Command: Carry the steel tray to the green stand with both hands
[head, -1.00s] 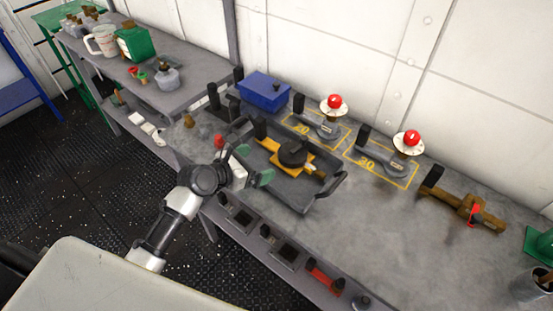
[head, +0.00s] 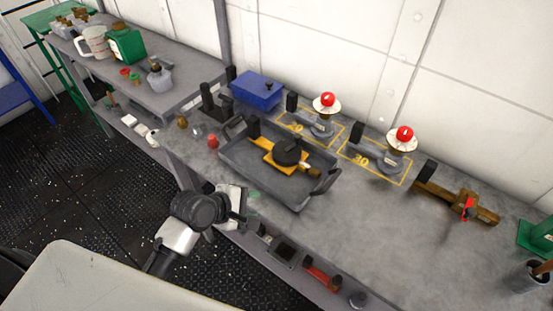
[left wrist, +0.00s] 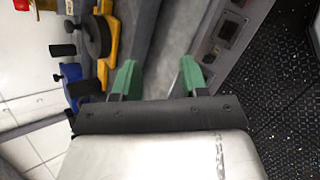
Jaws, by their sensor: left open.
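The grey steel tray (head: 240,165) sits on the workbench, with a dark raised handle at its left end and another at its right end (head: 325,182). It holds a yellow block with a round black part (head: 287,152). My left gripper (head: 250,204) is at the bench's front edge, just in front of the tray and apart from it. In the left wrist view its two green fingers (left wrist: 158,78) are spread with nothing between them. A green-framed stand (head: 42,22) shows at the far upper left, partly cut off. My right gripper is out of view.
Behind the tray are a blue box (head: 257,92) and two red-knobbed devices (head: 399,150) in yellow outlines. A brown valve (head: 458,203) lies to the right. A red piece (head: 213,141) stands close left of the tray.

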